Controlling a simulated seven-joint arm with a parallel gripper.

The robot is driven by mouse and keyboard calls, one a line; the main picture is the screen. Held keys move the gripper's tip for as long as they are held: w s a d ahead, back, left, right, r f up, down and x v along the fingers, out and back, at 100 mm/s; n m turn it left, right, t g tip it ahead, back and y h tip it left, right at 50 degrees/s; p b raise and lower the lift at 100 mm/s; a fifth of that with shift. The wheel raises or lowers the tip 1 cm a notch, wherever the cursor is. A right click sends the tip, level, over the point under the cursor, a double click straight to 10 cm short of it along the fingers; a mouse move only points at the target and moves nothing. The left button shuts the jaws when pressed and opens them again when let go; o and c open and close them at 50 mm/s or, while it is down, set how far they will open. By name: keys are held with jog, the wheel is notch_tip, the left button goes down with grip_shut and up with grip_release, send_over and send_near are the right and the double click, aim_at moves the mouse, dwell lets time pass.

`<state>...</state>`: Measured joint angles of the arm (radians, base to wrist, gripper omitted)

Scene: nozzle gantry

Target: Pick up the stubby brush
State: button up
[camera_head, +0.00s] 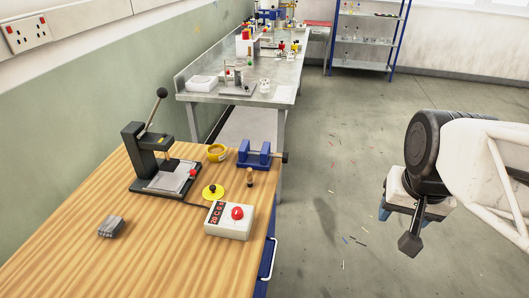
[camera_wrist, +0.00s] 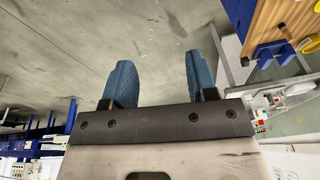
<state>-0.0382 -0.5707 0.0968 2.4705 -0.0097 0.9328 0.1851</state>
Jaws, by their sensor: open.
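A small upright piece with a tan top and a dark lower part (camera_head: 250,177), which looks like the stubby brush, stands on the wooden bench near its right edge, in front of the blue vise. It is too small to make out bristles for sure. My gripper (camera_head: 402,214) hangs over the floor, well to the right of the bench and apart from the brush. In the wrist view its two blue fingers (camera_wrist: 162,78) are spread, with nothing between them.
The front left is clear.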

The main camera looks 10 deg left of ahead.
jog(key=w+a+m, duration=0.4)
jog(key=w+a, duration=0.2)
jog(key=w, duration=0.4)
jog(key=m+g, duration=0.2)
jog(key=m, duration=0.8)
send_near(250, 169)
jog(key=f, duration=0.5)
jog(key=shift+w+d+f, duration=0.1)
jog(key=shift+d, duration=0.25)
jog(key=shift+w+a+f+m, duration=0.1)
jog(key=shift+a+f+m, duration=0.25)
jog(key=shift+m, duration=0.05)
jog(key=shift+f, duration=1.25)
jog(key=shift+f, duration=0.1)
